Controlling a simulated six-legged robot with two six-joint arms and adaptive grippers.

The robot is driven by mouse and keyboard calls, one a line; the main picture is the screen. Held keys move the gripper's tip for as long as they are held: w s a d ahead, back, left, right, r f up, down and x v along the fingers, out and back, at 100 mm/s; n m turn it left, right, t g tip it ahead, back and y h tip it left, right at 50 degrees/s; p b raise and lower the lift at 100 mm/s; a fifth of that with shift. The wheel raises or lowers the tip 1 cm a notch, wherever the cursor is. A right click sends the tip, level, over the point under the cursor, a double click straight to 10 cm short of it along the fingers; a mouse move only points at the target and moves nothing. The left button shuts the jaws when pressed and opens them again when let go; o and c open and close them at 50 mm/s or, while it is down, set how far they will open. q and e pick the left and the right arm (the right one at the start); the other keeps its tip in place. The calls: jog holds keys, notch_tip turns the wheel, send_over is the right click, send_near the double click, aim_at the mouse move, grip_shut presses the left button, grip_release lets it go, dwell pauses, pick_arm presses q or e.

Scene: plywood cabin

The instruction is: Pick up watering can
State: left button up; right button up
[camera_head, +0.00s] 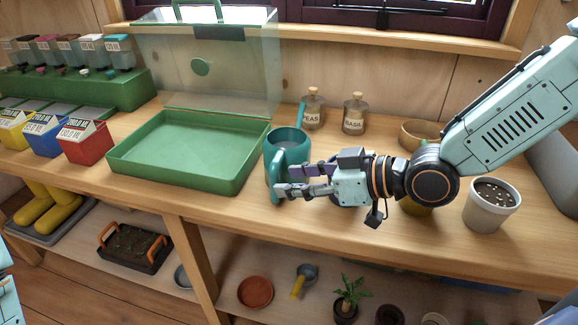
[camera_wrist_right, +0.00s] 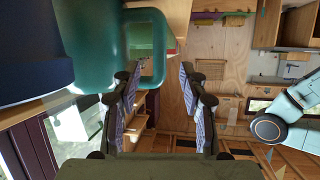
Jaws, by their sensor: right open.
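The teal watering can (camera_head: 286,139) stands upright on the wooden bench, just right of the green open case. Its loop handle faces my right gripper (camera_head: 279,181). The right gripper is open, with its two fingers reaching in from the right at the handle. In the right wrist view, the can (camera_wrist_right: 98,40) fills the upper left, and its handle (camera_wrist_right: 158,55) shows between the open fingers (camera_wrist_right: 159,75). Whether the fingers touch the handle I cannot tell. My left gripper is not in view.
The green case (camera_head: 190,150) with its clear lid raised stands left of the can. Jars labelled peas (camera_head: 313,110) and basil (camera_head: 354,115) stand behind. A pale pot (camera_head: 490,208) and a wooden bowl (camera_head: 416,131) are near my right arm. A lower shelf holds pots.

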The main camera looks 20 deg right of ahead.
aim_at(273, 175)
jog(key=shift+b+x, duration=0.3)
jog(key=shift+x, duration=0.7)
jog(key=shift+w+a, duration=0.2)
jog(key=shift+a, duration=0.05)
jog(key=shift+w+f+b, duration=0.15)
jog(key=shift+w+b, duration=0.1)
jog(key=shift+b, duration=0.2)
jog(key=shift+b+x, duration=0.3)
jog(key=shift+x, duration=0.85)
jog(key=shift+s+d+r, duration=0.15)
jog(key=shift+r, duration=0.05)
jog(key=shift+c, duration=0.3)
jog(key=shift+a, duration=0.2)
jog(key=c, duration=0.4)
jog(key=shift+d, duration=0.15)
grip_shut()
